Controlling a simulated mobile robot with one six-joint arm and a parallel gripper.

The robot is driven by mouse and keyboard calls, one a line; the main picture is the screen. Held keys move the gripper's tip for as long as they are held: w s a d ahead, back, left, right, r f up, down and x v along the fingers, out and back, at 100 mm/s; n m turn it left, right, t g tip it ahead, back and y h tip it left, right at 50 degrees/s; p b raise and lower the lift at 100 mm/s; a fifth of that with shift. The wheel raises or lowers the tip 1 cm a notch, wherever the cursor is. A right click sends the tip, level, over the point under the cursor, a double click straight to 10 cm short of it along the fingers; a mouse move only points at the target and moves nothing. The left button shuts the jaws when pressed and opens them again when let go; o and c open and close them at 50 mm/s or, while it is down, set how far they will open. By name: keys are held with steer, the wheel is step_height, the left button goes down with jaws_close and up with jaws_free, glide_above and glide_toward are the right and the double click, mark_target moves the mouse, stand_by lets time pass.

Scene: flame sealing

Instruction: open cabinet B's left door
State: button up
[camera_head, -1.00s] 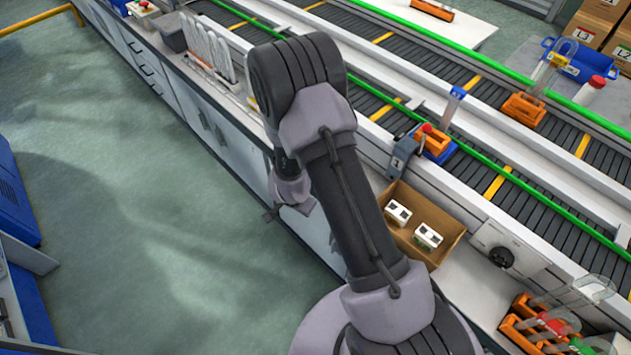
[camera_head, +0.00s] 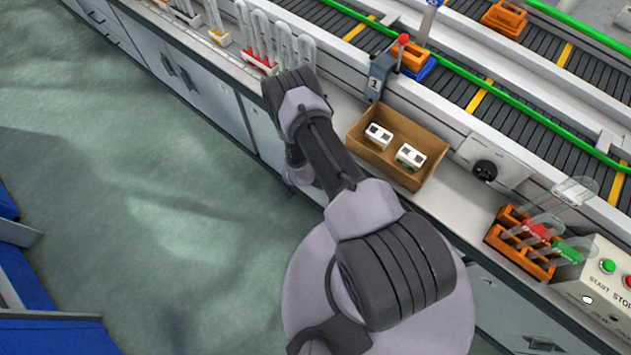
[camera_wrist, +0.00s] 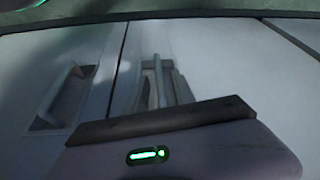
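Cabinet B's doors are grey panels under the counter; no letter is legible, so I cannot tell which cabinet is B from a label. The wrist view shows two door panels meeting at a seam, with a recessed handle on each: one handle (camera_wrist: 70,92) left of the seam, the other handle (camera_wrist: 181,88) right of it. My gripper (camera_wrist: 155,78) is in front of the right-hand handle, its narrow fingers overlapping it. Whether they touch or grip it is unclear. Both panels look closed. In the head view my arm hides most of the gripper at the cabinet front.
The counter carries a cardboard box (camera_head: 359,134) with white parts, an orange rack (camera_head: 520,262) and a START/STOP box (camera_head: 598,290). Glass tubes (camera_head: 262,35) stand at the back left. A conveyor (camera_head: 470,70) runs behind.

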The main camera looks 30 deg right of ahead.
steer(key=shift+w+d+f, duration=0.1)
steer(key=shift+d+f, duration=0.1)
steer(key=shift+f, duration=0.4)
jaws_close()
stand_by(1.1)
